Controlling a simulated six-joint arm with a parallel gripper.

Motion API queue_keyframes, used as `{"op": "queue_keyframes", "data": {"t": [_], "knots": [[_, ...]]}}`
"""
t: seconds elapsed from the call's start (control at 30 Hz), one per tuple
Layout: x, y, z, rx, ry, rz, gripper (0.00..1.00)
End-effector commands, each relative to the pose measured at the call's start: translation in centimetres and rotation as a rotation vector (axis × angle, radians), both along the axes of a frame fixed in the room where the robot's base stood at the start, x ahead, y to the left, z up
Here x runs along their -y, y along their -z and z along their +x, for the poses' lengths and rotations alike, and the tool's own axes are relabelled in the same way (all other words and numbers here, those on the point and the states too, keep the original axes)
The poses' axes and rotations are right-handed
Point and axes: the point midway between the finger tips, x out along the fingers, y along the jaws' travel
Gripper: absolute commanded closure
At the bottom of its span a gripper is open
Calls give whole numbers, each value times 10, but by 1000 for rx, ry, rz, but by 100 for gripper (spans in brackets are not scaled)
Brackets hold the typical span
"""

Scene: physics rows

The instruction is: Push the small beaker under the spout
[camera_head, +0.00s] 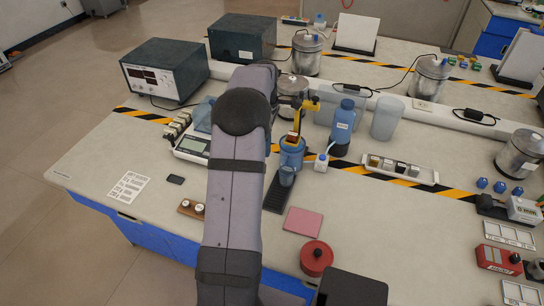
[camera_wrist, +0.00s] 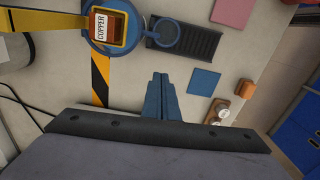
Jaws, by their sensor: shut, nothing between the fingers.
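The small beaker (camera_head: 287,176) is a translucent blue cup on a dark ribbed track (camera_head: 273,200), close in front of a larger blue round vessel (camera_head: 292,158). In the wrist view the beaker (camera_wrist: 163,34) shows from above as a blue ring at the track's end, beside the vessel's rim. A yellow bracket (camera_head: 298,106) with a copper-labelled block stands over the vessel; the spout opening itself is not clear. My gripper (camera_wrist: 160,76) is shut and empty in the wrist view, apart from the beaker. In the head view my arm hides it.
A pink pad (camera_head: 303,222) lies right of the track, with a red round container (camera_head: 316,258) in front. A blue square (camera_wrist: 203,81) and a wooden block with white knobs (camera_head: 192,208) lie nearby.

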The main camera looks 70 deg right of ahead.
Motion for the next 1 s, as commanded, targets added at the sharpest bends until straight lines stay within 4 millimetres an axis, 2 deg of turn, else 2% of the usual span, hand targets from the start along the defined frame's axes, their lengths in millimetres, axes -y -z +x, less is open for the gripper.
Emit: {"op": "queue_keyframes", "data": {"t": [0.17, 0.2, 0.3, 0.4, 0.53, 0.77, 1.0], "knots": [[15, -6, -62, 5, 123, -26, 100], [16, -7, -80, 5, 157, -29, 100], [12, -10, -121, 4, 236, -30, 100], [2, -9, -149, 3, 291, -19, 100], [-9, 0, -146, 0, 275, 6, 100], [-8, 4, -146, 0, 266, 3, 100], [-9, 30, -146, 0, 265, 6, 100]]}}
